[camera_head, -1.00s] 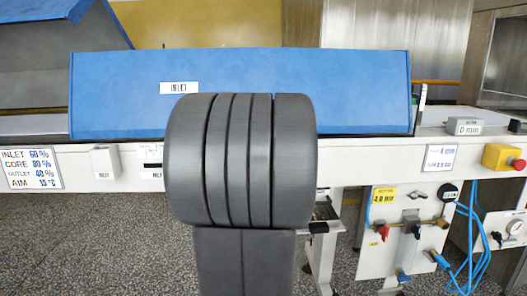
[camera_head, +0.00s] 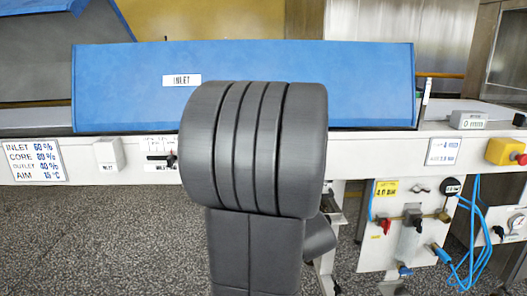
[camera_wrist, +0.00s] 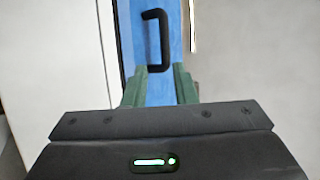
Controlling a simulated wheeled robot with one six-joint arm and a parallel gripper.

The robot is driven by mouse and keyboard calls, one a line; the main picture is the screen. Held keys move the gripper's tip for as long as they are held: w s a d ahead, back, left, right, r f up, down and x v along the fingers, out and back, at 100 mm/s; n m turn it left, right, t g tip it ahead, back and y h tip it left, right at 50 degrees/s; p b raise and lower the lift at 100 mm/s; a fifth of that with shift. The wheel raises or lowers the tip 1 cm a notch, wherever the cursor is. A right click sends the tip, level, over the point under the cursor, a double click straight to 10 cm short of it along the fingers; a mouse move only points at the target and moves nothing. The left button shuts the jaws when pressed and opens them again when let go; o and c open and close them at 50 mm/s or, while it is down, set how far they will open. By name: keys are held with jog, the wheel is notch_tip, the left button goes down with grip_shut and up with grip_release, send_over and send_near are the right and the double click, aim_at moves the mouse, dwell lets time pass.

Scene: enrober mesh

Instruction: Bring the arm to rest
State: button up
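In the wrist view my gripper (camera_wrist: 158,82) shows two green fingers standing apart with a gap between them. No object is seen held in the gap. A blue panel with a black handle (camera_wrist: 165,42) lies beyond the fingertips. In the head view my grey arm fills the middle and stands in front of the machine. My gripper is not visible there.
A long blue cover marked INLET (camera_head: 350,85) sits on the white machine frame (camera_head: 370,148) behind my arm. A yellow and red stop button (camera_head: 505,151), a valve panel (camera_head: 390,250) and blue hoses (camera_head: 470,240) are at right. Speckled floor (camera_head: 110,240) is open at lower left.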

jog(key=x, duration=1.4)
jog(key=shift+b, duration=0.3)
jog(key=shift+s+f, duration=0.1)
